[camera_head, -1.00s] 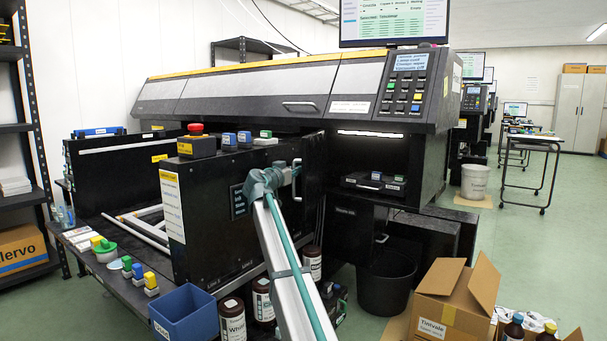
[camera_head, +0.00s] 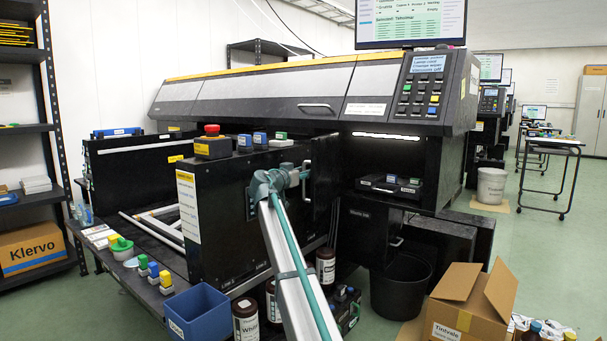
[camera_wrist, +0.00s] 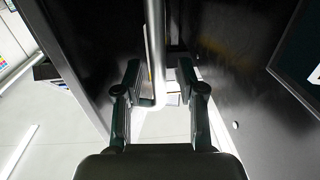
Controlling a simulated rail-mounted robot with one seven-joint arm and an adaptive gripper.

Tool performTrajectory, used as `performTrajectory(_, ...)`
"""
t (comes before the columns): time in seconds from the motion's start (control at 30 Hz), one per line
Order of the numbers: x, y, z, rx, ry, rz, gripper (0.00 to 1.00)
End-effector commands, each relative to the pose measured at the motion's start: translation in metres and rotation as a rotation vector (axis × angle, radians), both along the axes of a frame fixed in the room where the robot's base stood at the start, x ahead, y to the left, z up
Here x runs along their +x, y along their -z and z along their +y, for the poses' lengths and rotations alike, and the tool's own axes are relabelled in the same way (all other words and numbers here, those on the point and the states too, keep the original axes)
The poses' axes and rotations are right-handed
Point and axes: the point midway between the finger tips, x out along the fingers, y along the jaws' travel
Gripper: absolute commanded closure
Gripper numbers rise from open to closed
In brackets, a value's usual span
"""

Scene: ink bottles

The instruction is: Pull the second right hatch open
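A black hatch panel (camera_head: 322,165) with a silver upright bar handle (camera_head: 306,188) is on the front of the large black printer, right of its middle. My gripper (camera_head: 303,172) is at this handle, with the arm's end partly hiding it. In the wrist view, the handle (camera_wrist: 154,45) runs down between the two fingers of my gripper (camera_wrist: 158,66), closer to the left finger. A gap shows on both sides of the bar, so the fingers are apart and not clamped on it. I cannot tell whether the hatch is ajar.
Another silver handle (camera_head: 397,242) is on a lower black panel to the right. A black bin (camera_head: 402,285) and an open cardboard box (camera_head: 455,325) stand on the floor there. Brown bottles (camera_head: 326,268) and a blue bin (camera_head: 200,310) are close to my arm.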

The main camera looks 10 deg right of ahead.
Motion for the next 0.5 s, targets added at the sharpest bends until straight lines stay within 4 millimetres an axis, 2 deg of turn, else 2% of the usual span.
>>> performTrajectory(0.27,-0.007,-0.001,0.006,-0.001,-0.001,-0.001,0.61)
performTrajectory(0.5,-0.036,-0.001,0.035,-0.001,-0.002,-0.002,0.61)
